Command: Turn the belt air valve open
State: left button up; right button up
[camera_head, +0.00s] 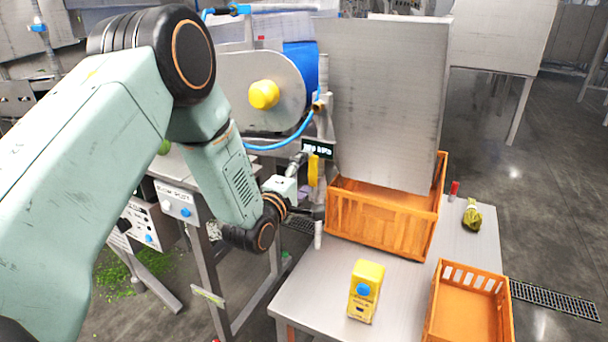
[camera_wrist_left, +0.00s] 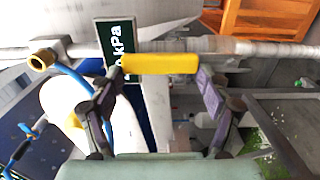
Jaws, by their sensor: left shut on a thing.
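The belt air valve's yellow handle (camera_head: 313,170) is upright in the head view, beside the grey air pipe (camera_head: 326,122). In the left wrist view the yellow handle (camera_wrist_left: 160,64) lies along the pipe (camera_wrist_left: 255,48), roughly parallel to it. My left gripper (camera_head: 303,188) is at the handle. In the left wrist view its two fingers (camera_wrist_left: 163,78) are at the handle's two ends, shut on it. A small dark pressure display (camera_head: 318,149) is just above the handle; its kPa lettering shows in the left wrist view (camera_wrist_left: 118,42). My right gripper is not in view.
A blue hose (camera_head: 290,143) curves to a brass fitting on the pipe. An orange crate (camera_head: 385,222) stands close to the right on the steel table (camera_head: 305,290). A yellow box (camera_head: 366,291) and another orange crate (camera_head: 468,305) are nearer. A machine with a yellow knob (camera_head: 264,94) is behind.

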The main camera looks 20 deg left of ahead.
pick_arm(q)
jog(key=o, duration=1.3)
jog(key=shift+w+r, duration=0.25)
jog(key=shift+r, duration=0.2)
jog(key=o, duration=0.4)
jog(key=shift+w+f, duration=0.2)
jog(key=shift+f, duration=0.2)
jog(key=shift+s, duration=0.1)
jog(key=shift+s, duration=0.1)
jog(key=s, duration=1.1)
jog(key=shift+s+a, duration=0.2)
jog(key=shift+s, duration=0.15)
jog(key=shift+s, duration=0.1)
